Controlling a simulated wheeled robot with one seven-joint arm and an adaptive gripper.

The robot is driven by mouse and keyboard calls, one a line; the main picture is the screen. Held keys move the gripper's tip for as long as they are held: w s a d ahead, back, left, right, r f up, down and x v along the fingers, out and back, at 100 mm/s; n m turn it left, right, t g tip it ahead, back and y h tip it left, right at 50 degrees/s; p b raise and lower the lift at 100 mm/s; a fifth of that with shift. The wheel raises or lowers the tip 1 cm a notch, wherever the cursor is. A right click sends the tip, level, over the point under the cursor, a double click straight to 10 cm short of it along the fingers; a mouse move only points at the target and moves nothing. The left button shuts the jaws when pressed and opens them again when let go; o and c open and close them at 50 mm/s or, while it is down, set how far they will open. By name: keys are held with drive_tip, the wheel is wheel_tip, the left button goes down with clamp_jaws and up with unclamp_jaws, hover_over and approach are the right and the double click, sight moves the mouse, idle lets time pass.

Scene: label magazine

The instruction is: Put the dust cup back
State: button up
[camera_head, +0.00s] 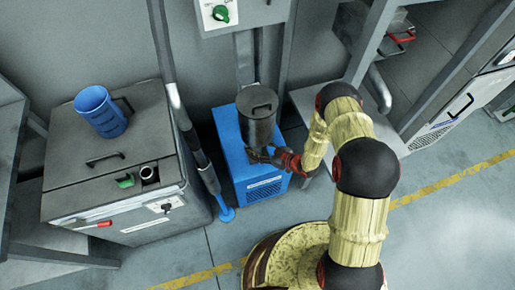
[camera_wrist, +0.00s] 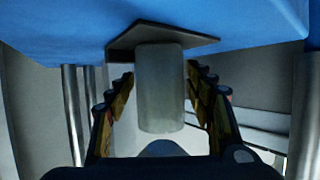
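A pale grey, translucent cylinder (camera_wrist: 160,90), which looks like the dust cup, shows in the wrist view. One end meets a dark flat plate (camera_wrist: 160,38) against a blue surface. My gripper (camera_wrist: 158,72) has one finger on each side of the cylinder, with narrow gaps showing, so it looks open around it. The cylinder cannot be made out there.
A grey cabinet (camera_head: 75,165) stands on the left with a blue cup-shaped container (camera_head: 100,112) on top. A grey bench (camera_head: 310,105) is close on the right. The floor at the lower right is clear.

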drive_tip(key=shift+o, duration=0.5)
drive_tip(key=shift+r, duration=0.1)
drive_tip(key=shift+d+r, duration=0.15)
drive_tip(key=shift+r, duration=0.05)
drive_tip(key=p+v, duration=0.4)
drive_tip(key=v, duration=0.7)
drive_tip(key=shift+s+d, duration=0.25)
drive_tip(key=shift+s, duration=0.05)
